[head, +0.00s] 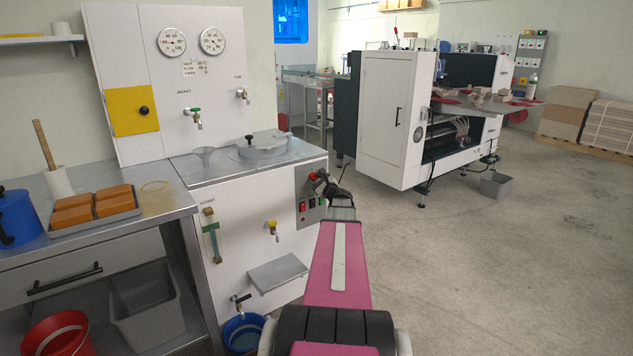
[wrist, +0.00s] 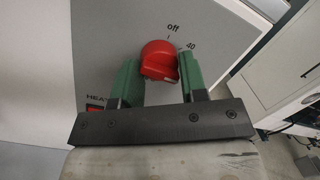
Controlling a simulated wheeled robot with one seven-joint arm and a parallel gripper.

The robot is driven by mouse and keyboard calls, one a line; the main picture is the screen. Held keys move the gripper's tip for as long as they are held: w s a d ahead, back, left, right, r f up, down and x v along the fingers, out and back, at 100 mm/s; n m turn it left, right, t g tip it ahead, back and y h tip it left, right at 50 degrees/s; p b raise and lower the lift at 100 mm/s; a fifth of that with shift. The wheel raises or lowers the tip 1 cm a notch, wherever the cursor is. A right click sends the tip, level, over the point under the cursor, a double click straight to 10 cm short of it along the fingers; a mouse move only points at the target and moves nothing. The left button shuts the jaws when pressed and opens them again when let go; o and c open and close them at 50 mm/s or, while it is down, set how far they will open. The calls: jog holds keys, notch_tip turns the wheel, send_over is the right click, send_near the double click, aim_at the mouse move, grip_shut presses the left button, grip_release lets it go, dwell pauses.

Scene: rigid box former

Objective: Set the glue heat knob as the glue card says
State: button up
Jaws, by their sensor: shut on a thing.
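The red glue heat knob (wrist: 158,57) sits on the grey control panel in the wrist view, between the two green fingers of my gripper (wrist: 160,72), which is shut on it. The marks "off" and "40" show above and to the upper right of the knob. Other marks are hidden, and I cannot tell the pointer's setting. In the head view the knob (head: 313,175) is a small red spot at the tip of my arm. A small card (head: 194,68) is on the white back panel under two dials; its text is too small to read surely.
A red switch (wrist: 95,107) by a partly hidden "HEA" label is left of my gripper.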

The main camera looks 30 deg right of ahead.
jog(key=shift+a, duration=0.1)
jog(key=o, duration=0.9)
jog(key=s+f, duration=0.1)
jog(key=s, duration=0.9)
jog(key=shift+s+d+f, duration=0.2)
jog(key=shift+s+d, duration=0.15)
jog(key=shift+d, duration=0.1)
jog(key=a+f+n+g+y, duration=0.25)
jog(key=a+n, duration=0.25)
jog(key=a, duration=0.5)
jog(key=a+f+n+g+y, duration=0.2)
jog(key=a+f+n+g, duration=0.2)
jog(key=a, duration=0.5)
jog(key=a+f+n+g+y, duration=0.25)
jog(key=a+n+g, duration=0.2)
jog(key=a, duration=0.55)
jog(key=s+a+f+n+g+h, duration=0.4)
jog(key=s+a+n, duration=0.3)
jog(key=a, duration=0.1)
jog(key=s+a+f+n+g+h, duration=0.4)
jog(key=s+a+n, duration=0.3)
jog(key=a+n, duration=0.1)
jog(key=shift+f, duration=0.2)
